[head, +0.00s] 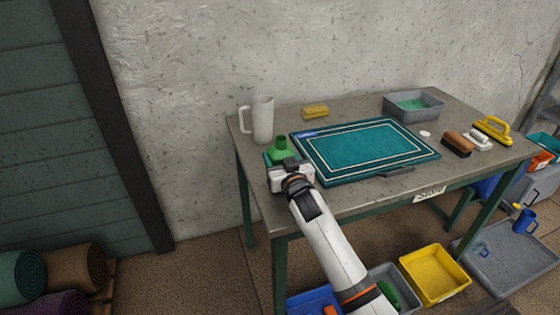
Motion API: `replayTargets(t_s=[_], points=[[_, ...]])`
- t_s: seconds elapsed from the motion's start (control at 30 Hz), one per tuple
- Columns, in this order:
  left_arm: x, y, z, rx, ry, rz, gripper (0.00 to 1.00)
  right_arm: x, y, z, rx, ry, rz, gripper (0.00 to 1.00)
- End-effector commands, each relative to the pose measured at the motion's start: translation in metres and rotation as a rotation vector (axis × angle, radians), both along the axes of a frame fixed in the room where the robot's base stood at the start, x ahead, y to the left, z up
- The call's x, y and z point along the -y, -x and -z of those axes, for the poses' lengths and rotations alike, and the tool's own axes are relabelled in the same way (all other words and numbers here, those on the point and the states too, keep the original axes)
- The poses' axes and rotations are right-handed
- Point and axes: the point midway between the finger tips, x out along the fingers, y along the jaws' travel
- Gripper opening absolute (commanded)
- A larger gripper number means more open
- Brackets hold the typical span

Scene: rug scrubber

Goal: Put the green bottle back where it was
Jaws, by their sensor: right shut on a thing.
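The green bottle (279,145) is at the left front part of the table, just left of the teal rug (365,148). My right gripper (285,166) is in front of the bottle and shut on it. The gripper hides the bottle's lower part, so I cannot tell whether its base touches the tabletop. The bottle looks upright. My left gripper is not in view.
A white pitcher (262,120) and a yellow sponge (315,111) stand behind the bottle. A grey tub (413,106), brushes (458,144) and a yellow-handled scrubber (492,130) are at the right. A yellow bin (434,273) is below the table.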

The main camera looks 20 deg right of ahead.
Motion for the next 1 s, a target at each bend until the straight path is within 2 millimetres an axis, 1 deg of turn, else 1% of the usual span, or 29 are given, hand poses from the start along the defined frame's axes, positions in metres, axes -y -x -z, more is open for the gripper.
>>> replayTargets(t_s=[0.1,0.43,0.47,0.5,0.57,0.6,0.8,0.9,1.0], points=[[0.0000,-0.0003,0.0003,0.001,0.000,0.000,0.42,0.0001,-0.0001,0.0062,0.006,0.000,0.000,0.20],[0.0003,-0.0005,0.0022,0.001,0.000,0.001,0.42,-0.0002,-0.0001,0.0090,0.007,0.000,-0.001,0.20],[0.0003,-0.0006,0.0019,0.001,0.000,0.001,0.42,-0.0001,0.0001,0.0105,0.002,0.000,0.000,0.62],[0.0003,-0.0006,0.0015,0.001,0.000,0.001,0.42,-0.0001,0.0001,0.0102,0.002,0.000,0.000,0.69],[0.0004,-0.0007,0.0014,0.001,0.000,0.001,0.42,-0.0001,0.0001,0.0102,0.002,0.001,0.000,0.78],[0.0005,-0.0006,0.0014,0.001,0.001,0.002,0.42,-0.0001,0.0002,0.0102,0.002,0.001,0.000,0.81],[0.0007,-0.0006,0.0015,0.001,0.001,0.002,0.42,-0.0001,0.0002,0.0102,0.002,0.001,0.000,0.81],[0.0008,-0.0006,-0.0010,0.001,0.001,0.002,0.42,0.0000,0.0001,0.0066,0.002,0.001,0.000,0.81],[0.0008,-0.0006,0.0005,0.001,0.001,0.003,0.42,0.0004,0.0094,0.0095,0.001,0.001,0.000,0.81]])
